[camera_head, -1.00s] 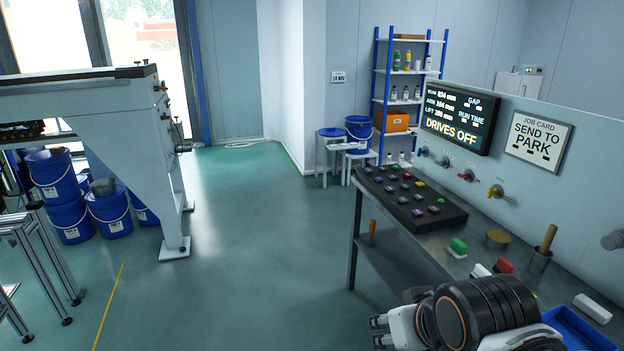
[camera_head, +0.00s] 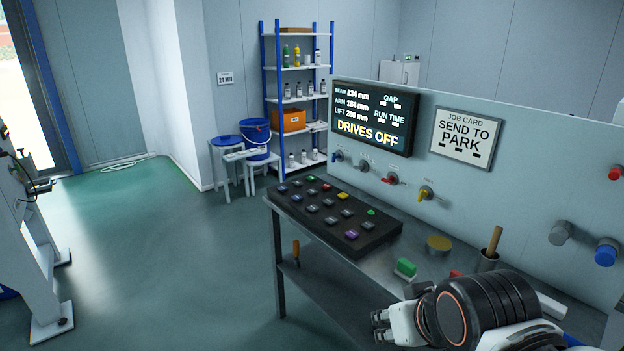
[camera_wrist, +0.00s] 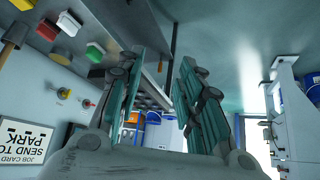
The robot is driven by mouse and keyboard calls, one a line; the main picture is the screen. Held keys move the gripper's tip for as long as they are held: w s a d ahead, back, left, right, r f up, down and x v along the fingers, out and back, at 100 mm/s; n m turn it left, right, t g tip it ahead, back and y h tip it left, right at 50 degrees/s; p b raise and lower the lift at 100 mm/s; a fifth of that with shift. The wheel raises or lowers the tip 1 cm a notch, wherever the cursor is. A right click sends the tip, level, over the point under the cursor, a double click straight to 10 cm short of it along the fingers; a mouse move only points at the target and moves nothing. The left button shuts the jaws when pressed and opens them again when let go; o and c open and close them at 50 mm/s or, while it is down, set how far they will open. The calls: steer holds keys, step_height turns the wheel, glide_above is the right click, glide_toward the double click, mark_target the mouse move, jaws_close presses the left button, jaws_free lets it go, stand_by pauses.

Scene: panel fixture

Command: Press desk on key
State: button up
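The desk key panel (camera_head: 385,230) is a black sloped box on the metal desk, with several small coloured keys. A green key (camera_head: 372,212) is near its right end, and another small green key (camera_head: 311,178) is at the far edge. A red, a yellow and a purple key also show; key labels are too small to read. The screen (camera_head: 375,118) reads DRIVES OFF. My gripper (camera_head: 380,327) is low in front of the desk, nearer me than the panel and apart from it. In the wrist view my gripper (camera_wrist: 155,85) has its fingers spread, with nothing between them.
Wall knobs (camera_head: 390,180) line the board behind the panel. Open floor (camera_head: 160,250) lies to the left.

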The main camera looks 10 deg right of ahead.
jaws_close()
stand_by(1.0)
